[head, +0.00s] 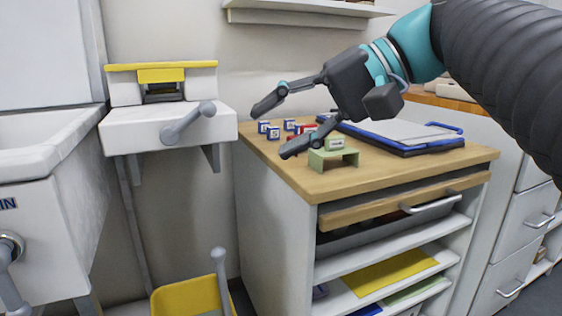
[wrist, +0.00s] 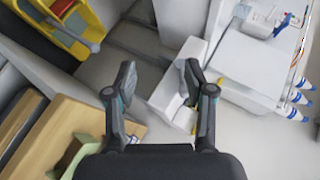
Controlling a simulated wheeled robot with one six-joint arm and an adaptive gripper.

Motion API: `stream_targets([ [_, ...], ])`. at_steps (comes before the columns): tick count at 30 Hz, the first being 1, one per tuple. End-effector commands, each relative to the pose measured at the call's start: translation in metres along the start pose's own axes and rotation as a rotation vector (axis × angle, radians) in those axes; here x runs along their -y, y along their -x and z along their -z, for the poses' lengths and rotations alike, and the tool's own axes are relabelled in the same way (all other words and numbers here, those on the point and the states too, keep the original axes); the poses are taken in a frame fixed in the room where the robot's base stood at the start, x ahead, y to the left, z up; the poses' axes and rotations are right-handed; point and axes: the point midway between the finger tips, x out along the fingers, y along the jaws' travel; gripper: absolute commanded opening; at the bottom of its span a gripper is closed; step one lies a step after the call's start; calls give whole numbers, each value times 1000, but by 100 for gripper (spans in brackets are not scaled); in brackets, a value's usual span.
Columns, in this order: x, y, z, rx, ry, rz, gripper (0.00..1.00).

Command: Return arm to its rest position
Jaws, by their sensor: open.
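My gripper (head: 276,124) is open and empty in the head view, above the left front part of the wooden counter top (head: 410,172). Its two fingers are spread and point to the left. A corner of the counter top (wrist: 88,112) and part of the green stand (wrist: 68,160) show at lower left there.
Several small blue-and-white boxes (head: 273,132) stand on the counter behind my gripper. A clipboard (head: 400,133) lies to the right. A white wall unit with a yellow top (head: 165,75) and grey lever stands left, beside a sink (head: 45,150). A yellow bin (head: 188,297) is low in front.

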Motion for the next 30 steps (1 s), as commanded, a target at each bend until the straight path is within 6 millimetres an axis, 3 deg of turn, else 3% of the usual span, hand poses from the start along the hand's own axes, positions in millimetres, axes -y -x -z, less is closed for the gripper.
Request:
stream_targets([
  [8,-57,-12,-12,-100,-60,-199,54],
  [14,-140,-16,-41,-197,-56,-473,54],
  [18,-204,-10,-68,-247,8,-685,54],
  [21,-240,-5,-85,-264,76,-810,54],
  [24,-267,-1,-98,-270,138,-901,54],
  [30,-291,2,-109,-272,205,-979,54],
])
